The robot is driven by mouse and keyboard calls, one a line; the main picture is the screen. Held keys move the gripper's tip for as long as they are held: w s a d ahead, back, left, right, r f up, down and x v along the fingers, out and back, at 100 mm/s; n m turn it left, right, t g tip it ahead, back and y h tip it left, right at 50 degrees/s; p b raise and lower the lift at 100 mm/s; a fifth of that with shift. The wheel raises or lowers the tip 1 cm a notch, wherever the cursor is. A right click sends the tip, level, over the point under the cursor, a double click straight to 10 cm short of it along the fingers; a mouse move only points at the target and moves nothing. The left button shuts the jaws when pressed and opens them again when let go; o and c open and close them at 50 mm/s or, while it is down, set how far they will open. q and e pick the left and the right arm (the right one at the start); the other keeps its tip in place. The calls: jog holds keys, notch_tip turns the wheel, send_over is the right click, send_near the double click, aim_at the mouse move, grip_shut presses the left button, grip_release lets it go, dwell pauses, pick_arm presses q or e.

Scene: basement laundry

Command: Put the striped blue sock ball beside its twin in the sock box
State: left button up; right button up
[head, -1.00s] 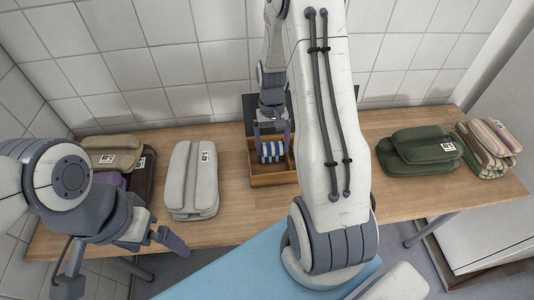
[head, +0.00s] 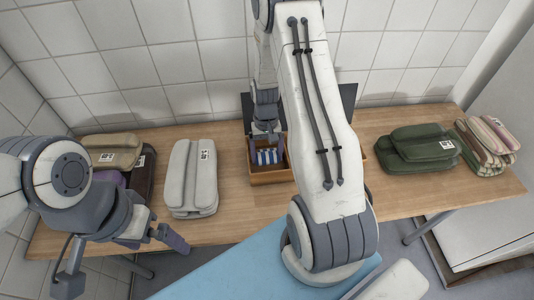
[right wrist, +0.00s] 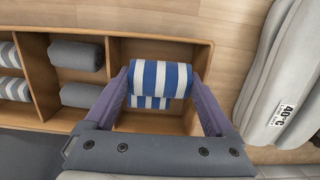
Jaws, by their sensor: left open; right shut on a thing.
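My right gripper (right wrist: 159,76) is shut on a blue-and-white striped sock ball (right wrist: 160,77), one finger on each side of it. It is over an end compartment of the wooden sock box (right wrist: 208,55). A second blue striped ball, the twin (right wrist: 150,103), lies lower in that compartment, partly hidden by the held one. In the head view, my right gripper (head: 267,146) reaches into the sock box (head: 272,178), with blue stripes between its fingers; I cannot tell which ball shows there. My left gripper (head: 125,271) is open and empty at the lower left, away from the box.
Other compartments hold grey sock balls (right wrist: 75,55) and grey-white striped ones (right wrist: 12,87). On the table (head: 240,208) are a grey folded stack (head: 190,180) left of the box, and green (head: 415,148) and striped (head: 487,145) stacks at right. My right arm hides part of the box.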

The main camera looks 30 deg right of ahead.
jog(key=shift+f, duration=0.3)
jog(key=o, duration=1.1)
jog(key=shift+c, duration=0.2)
jog(key=shift+r, duration=0.2)
notch_tip(320, 180, up, 13)
jog(key=w, duration=0.1)
jog(key=shift+w+d, duration=0.35)
jog(key=shift+f, duration=0.15)
